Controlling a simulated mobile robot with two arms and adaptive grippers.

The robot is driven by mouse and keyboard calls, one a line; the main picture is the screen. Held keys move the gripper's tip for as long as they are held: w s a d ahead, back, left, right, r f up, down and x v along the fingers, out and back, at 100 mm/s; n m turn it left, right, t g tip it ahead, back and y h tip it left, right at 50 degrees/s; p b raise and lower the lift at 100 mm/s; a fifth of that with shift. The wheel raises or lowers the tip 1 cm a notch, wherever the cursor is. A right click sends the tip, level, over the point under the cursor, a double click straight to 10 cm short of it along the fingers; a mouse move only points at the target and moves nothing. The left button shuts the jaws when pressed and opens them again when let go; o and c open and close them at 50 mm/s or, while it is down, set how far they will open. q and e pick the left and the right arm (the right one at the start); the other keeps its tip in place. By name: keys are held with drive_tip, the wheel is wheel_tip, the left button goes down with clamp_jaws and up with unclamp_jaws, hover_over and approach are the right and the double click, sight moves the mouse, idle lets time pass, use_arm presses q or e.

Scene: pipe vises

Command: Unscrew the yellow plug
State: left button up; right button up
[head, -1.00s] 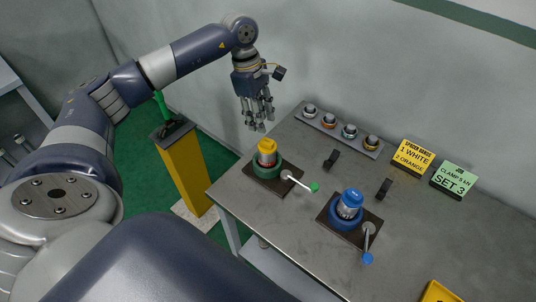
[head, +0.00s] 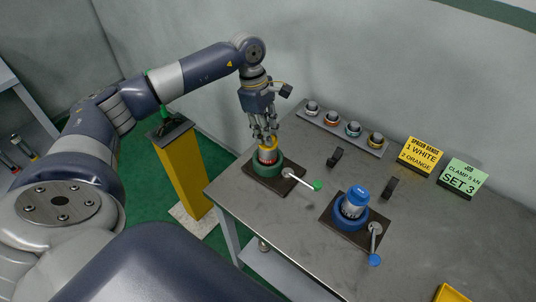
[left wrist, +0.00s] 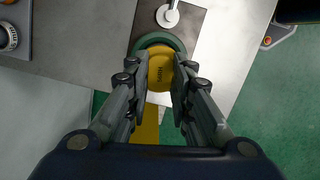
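The yellow plug (head: 268,144) sits upright on top of the pipe held in the green vise (head: 257,167), near the table's left corner. My left gripper (head: 264,139) points down right over it, its fingertips at the plug's top. In the left wrist view the plug (left wrist: 160,74) shows between the two sides of the open fingers (left wrist: 162,72); firm contact cannot be made out. The green vise's ring (left wrist: 150,40) shows around the plug there. My right gripper is not in view.
A rack (head: 328,124) with several banded fittings lies at the back, beside yellow (head: 421,156) and green (head: 462,178) signs.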

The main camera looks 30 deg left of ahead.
use_arm(q)
clamp_jaws()
drive_tip(key=n, duration=0.4)
drive_tip(key=shift+s+t, duration=0.1)
drive_tip(key=shift+t, duration=0.3)
drive_tip(key=shift+n, duration=0.4)
drive_tip(key=n, duration=0.3)
drive_tip(key=shift+s+d+n+t+y, duration=0.1)
drive_tip(key=shift+n+t+y, duration=0.2)
drive_tip(key=shift+t, duration=0.1)
drive_tip(key=shift+n, duration=0.6)
drive_tip(key=n+y, duration=0.1)
drive_tip(key=n, duration=0.2)
drive_tip(key=shift+d+n+t+b, duration=0.1)
drive_tip(key=shift+n+t+b, duration=0.2)
drive_tip(key=shift+n, duration=0.6)
